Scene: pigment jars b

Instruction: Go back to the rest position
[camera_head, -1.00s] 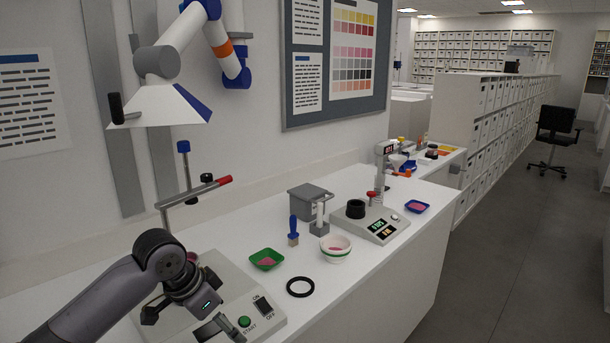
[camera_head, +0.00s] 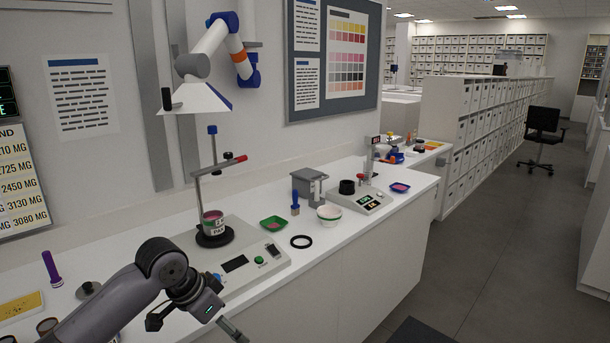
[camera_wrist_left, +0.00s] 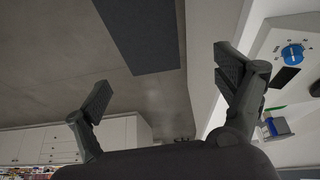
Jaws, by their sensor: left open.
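My left gripper (camera_head: 192,329) is in front of the counter's near edge in the head view, held out over the floor. In the left wrist view its two fingers (camera_wrist_left: 162,92) are spread wide with nothing between them. A jar with a pink and green label (camera_head: 213,222) stands on the black round plate of the stirrer machine (camera_head: 262,246), beside its upright post. My right gripper does not show.
The white counter (camera_head: 325,242) carries a green tray (camera_head: 272,223), a black ring (camera_head: 301,241), a bowl (camera_head: 329,215), a blue-handled brush (camera_head: 295,203) and a scale (camera_head: 371,199). A purple tube (camera_head: 51,268) stands at left. A dark mat (camera_head: 416,331) lies on open floor.

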